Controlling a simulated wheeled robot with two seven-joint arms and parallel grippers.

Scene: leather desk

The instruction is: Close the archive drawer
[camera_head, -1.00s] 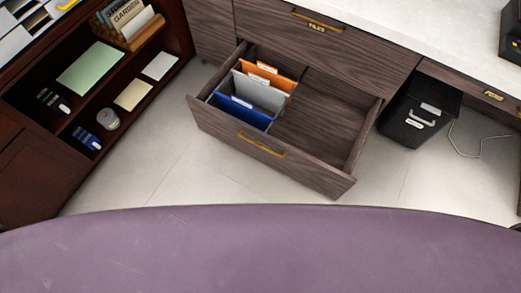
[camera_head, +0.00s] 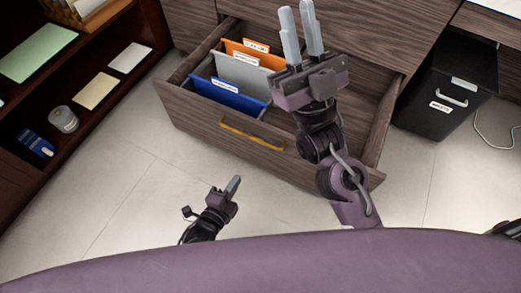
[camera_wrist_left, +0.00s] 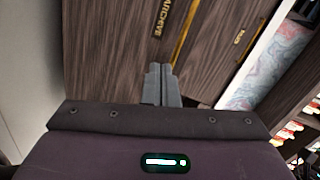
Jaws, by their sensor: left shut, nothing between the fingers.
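The archive drawer (camera_head: 215,124) is a dark wood drawer standing pulled out, with a brass handle (camera_head: 250,133) on its front. Orange, grey and blue file folders (camera_head: 240,72) stand in its left part. In the left wrist view, an ARCHIVE label (camera_wrist_left: 161,18) shows on dark wood beside a brass bar. My left gripper (camera_head: 233,186) is shut and empty, in front of the drawer and below its handle in the picture, apart from it; its fingers also show in the left wrist view (camera_wrist_left: 160,84). My right gripper (camera_head: 301,30) appears over the drawer's right part, fingers apart and empty.
A dark shelf unit (camera_head: 100,40) stands at the left. A black bin (camera_head: 445,90) stands right of the drawer, with a cable on the floor beyond it. The pale floor (camera_head: 130,190) in front of the drawer is clear at the left. A purple surface fills the bottom edge.

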